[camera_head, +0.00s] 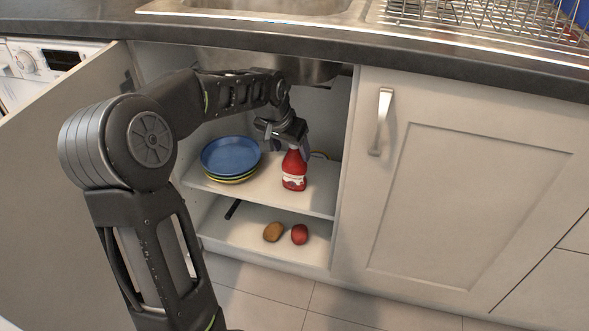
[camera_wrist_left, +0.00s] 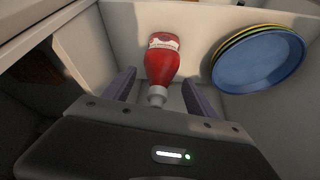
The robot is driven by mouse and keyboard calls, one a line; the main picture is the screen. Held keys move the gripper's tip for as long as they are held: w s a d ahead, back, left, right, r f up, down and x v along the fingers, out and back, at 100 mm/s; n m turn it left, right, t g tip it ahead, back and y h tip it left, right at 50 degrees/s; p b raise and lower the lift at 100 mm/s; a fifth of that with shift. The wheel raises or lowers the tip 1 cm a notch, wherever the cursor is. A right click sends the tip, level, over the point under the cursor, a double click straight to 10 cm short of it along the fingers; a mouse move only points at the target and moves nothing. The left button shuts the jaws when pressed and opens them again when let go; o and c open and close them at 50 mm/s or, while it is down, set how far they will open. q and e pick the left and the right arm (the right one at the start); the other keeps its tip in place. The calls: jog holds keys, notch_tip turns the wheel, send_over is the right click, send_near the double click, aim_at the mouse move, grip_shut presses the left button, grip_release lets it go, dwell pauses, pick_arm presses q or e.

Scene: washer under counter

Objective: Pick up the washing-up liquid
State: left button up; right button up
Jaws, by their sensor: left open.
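A red bottle with a pale label and a whitish cap (camera_head: 294,172) stands on the upper shelf inside the open cupboard; whether it is the washing-up liquid I cannot tell for sure. My left gripper (camera_head: 287,148) is just above and behind the bottle's top. In the left wrist view the bottle (camera_wrist_left: 163,60) shows with its cap end between the two open fingers (camera_wrist_left: 157,90). The fingers do not visibly press on it. My right gripper is not in view.
Stacked blue and yellow plates (camera_head: 230,157) sit left of the bottle on the same shelf. A brown potato-like item (camera_head: 273,232) and a red round item (camera_head: 299,234) lie on the lower shelf. The counter edge (camera_head: 420,55) and sink bowl overhang the cupboard.

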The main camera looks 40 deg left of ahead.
pick_arm(q)
jog(key=w, duration=0.2)
jog(key=shift+w+a+f, duration=0.1)
jog(key=shift+w, duration=0.25)
jog(key=b+x, duration=0.1)
jog(key=x, duration=0.1)
jog(key=shift+w+a+f, duration=0.1)
jog(key=shift+f, duration=0.3)
grip_shut()
dwell(0.5)
jog(key=shift+f, duration=0.1)
dwell(0.5)
